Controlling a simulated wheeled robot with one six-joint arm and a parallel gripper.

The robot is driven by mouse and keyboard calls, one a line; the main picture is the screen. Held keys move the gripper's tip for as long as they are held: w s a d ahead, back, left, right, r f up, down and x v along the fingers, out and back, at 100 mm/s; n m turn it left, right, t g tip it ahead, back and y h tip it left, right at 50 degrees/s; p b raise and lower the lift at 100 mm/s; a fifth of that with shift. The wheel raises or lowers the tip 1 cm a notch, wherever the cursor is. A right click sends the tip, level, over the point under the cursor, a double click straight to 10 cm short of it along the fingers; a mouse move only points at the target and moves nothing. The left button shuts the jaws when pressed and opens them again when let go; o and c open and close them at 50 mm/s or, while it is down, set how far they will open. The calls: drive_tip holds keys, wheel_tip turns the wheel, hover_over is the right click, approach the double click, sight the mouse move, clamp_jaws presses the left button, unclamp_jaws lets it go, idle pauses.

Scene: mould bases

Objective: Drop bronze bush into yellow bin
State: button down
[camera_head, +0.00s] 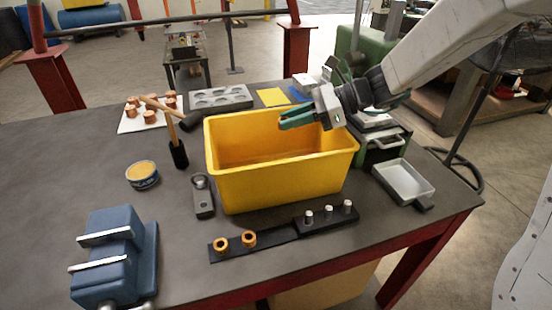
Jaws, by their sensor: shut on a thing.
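The yellow bin (275,187) stands upright and open-topped in the middle of the table. My gripper (298,118) has green fingers and is over the bin's far right part, near the height of its rim. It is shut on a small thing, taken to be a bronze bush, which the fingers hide. Two bronze bushes (221,244) (249,239) stand on the left part of a black strip (273,237) in front of the bin. The part of the bin floor that shows looks empty; the near wall hides the rest.
A blue vise (112,255) is at front left. A tin (142,174), a mallet (175,135) and a dark tool (203,196) lie left of the bin. Copper pieces (150,117) and a grey tray (217,98) are behind. A metal pan (404,178) is at right.

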drive_tip(key=shift+f, duration=0.3)
drive_tip(key=c, duration=1.1)
unclamp_jaws()
drive_tip(key=shift+c, duration=0.2)
drive_tip(key=v, duration=0.7)
drive_tip(key=shift+d, duration=0.35)
drive_tip(key=shift+s+r, duration=0.1)
drive_tip(key=shift+r, duration=0.05)
